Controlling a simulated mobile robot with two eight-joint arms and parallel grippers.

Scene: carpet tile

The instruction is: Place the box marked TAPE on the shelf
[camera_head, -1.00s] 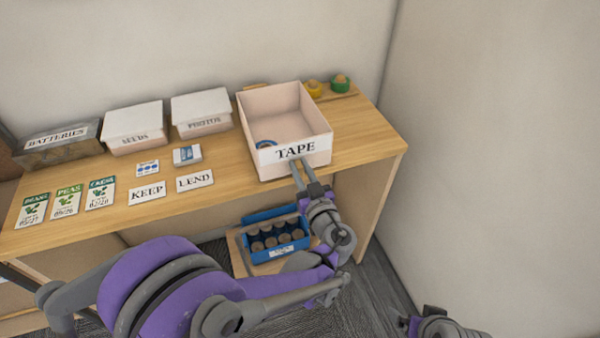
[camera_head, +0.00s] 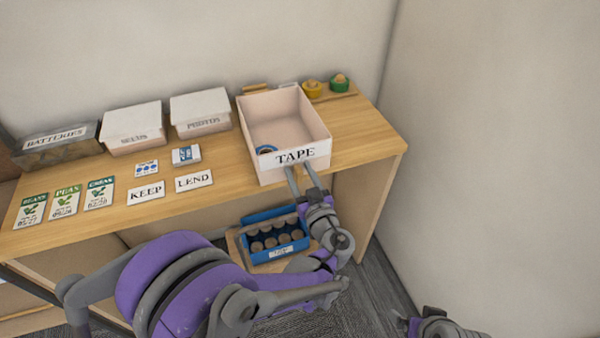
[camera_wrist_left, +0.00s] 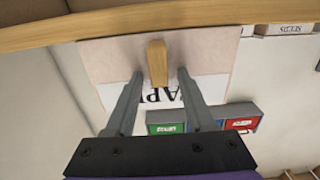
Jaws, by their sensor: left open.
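The open pink box marked TAPE (camera_head: 294,156) stands upright near the front edge of the wooden worktop (camera_head: 225,205). A blue-rimmed roll (camera_head: 266,149) lies inside it. My left gripper (camera_head: 301,168) is open at the box's front face, below the label. In the left wrist view, the TAPE box (camera_wrist_left: 205,52) shows upside down. A short wooden tab (camera_wrist_left: 157,62) on its front lies between the spread fingers of my left gripper (camera_wrist_left: 168,78), with gaps at both sides. I cannot tell which surface is the shelf. Only a purple and grey part of my right arm shows, at the bottom.
KEEP (camera_head: 146,190) and LEND (camera_head: 194,180) cards and seed packets (camera_head: 65,201) lie in front. A blue crate (camera_head: 276,240) of jars sits below. Walls stand behind and right.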

